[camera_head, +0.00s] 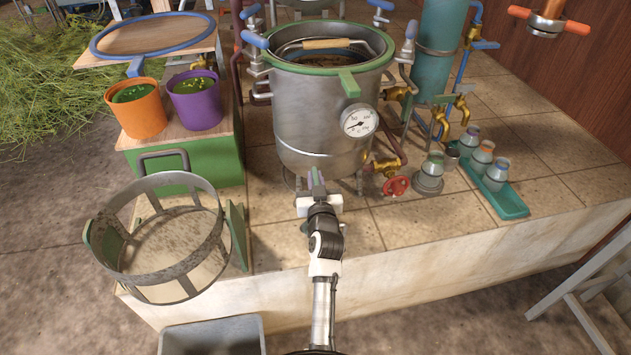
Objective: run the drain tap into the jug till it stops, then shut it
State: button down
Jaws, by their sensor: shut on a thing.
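My gripper (317,183) is at the lower front of the steel still (310,115), with its tips pointing away from me. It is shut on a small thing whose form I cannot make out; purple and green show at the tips. A red handwheel (396,186) with brass fittings sits low at the still's right, apart from my gripper. I cannot tell which fitting is the drain tap, nor whether anything runs. I cannot pick out the jug for certain; a small vessel (432,166) stands on a round grey base right of the handwheel.
A wire-framed basket (190,277) stands at the left front. Orange (139,116) and purple (196,108) pots stand behind it. A green tray (512,204) holds jars at right, near brass taps (463,110). A grey bin (212,337) is below the front edge.

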jog(key=b, duration=0.2)
jog(key=y+b, duration=0.1)
jog(key=b, duration=0.1)
jog(key=shift+w+d+f+n, duration=0.1)
jog(key=shift+w+f+n, duration=0.05)
jog(key=shift+f+n, duration=0.15)
jog(key=shift+r+n+g+y+b, duration=0.3)
jog(key=shift+n+y+b, duration=0.1)
jog(key=shift+y+b, duration=0.5)
jog(key=c, duration=1.5)
grip_release()
jog(key=shift+o, duration=0.2)
jog(key=shift+s, duration=0.2)
jog(key=b+v, duration=0.3)
jog(key=v, duration=1)
jog(key=shift+s, duration=0.4)
